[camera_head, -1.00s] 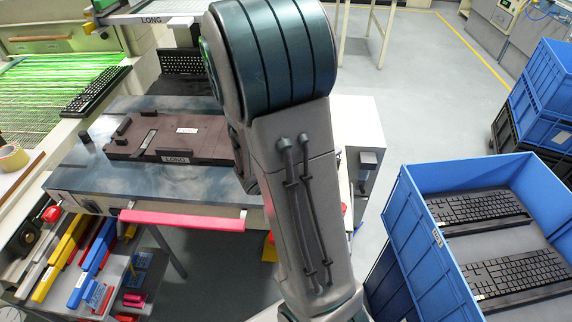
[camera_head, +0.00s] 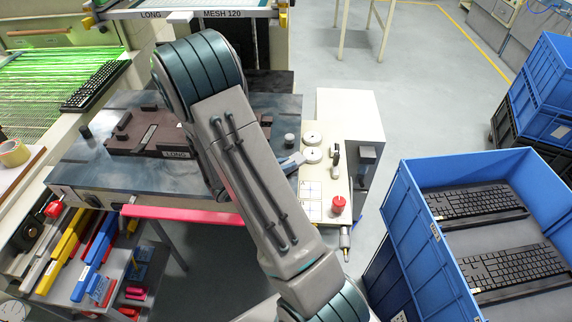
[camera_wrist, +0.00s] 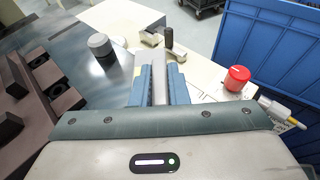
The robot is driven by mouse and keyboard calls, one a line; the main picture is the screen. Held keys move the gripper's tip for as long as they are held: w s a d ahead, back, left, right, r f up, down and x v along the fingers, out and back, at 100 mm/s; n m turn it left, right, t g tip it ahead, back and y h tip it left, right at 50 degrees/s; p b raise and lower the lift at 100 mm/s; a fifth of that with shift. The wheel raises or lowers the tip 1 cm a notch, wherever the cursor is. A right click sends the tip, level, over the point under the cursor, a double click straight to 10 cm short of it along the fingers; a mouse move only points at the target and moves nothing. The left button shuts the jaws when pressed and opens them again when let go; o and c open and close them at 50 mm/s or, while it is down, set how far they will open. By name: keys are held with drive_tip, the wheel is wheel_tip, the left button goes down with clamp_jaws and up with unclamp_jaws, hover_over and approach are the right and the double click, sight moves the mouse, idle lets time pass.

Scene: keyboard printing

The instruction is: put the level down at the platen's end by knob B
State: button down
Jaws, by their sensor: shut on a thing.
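My gripper (camera_wrist: 160,88) is shut on a light grey bar (camera_wrist: 159,68), which I take to be the level; the blue fingers hide most of it. In the head view my fingers (camera_head: 292,162) show beside my arm, near the platen's right edge. The dark blue-grey platen (camera_head: 82,160) carries a grey round knob (camera_head: 290,139) near its right end and a black knob (camera_head: 85,132) at its left end. The grey knob also shows left of my fingers in the wrist view (camera_wrist: 100,45). I cannot read which knob is B.
A brown LONG fixture (camera_head: 150,140) lies on the platen, partly behind my arm. A cream side table (camera_head: 350,115) on the right holds white discs (camera_head: 312,138), a black-handled tool (camera_head: 336,155) and a red knob (camera_head: 338,204). A blue crate (camera_head: 410,215) with keyboards stands further right.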

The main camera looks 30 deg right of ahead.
drive_tip(key=shift+f, duration=0.25)
drive_tip(key=shift+f, duration=0.15)
drive_tip(key=c, duration=1.4)
unclamp_jaws()
